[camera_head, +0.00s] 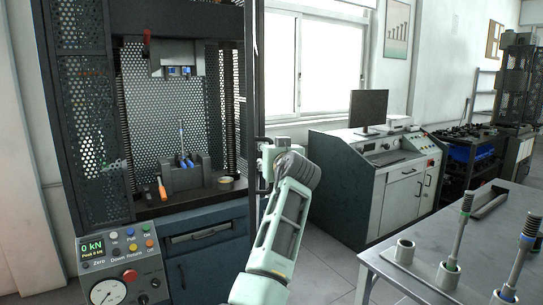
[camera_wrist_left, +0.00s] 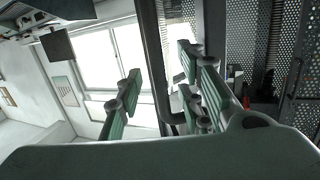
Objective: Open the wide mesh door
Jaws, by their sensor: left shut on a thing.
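The wide mesh door (camera_head: 254,80) of the near tensile frame stands swung outward, seen almost edge-on at the right of the frame opening. Its mesh face is barely visible from the head. My left gripper (camera_head: 268,152) is at the door's dark upright handle (camera_head: 262,182), shut on it. In the left wrist view my fingers (camera_wrist_left: 165,98) lie on both sides of the dark handle (camera_wrist_left: 173,124), beside the door's dark edge (camera_wrist_left: 152,60). The exact contact is partly hidden. My right gripper is not in view.
The frame's opening shows a grip, an orange-handled tool (camera_head: 162,188) and a tape roll (camera_head: 226,183). A control panel (camera_head: 120,265) sits below left. A desk cabinet (camera_head: 345,190) stands behind my arm; a grey table (camera_head: 400,275) is at right. Floor shows between them.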

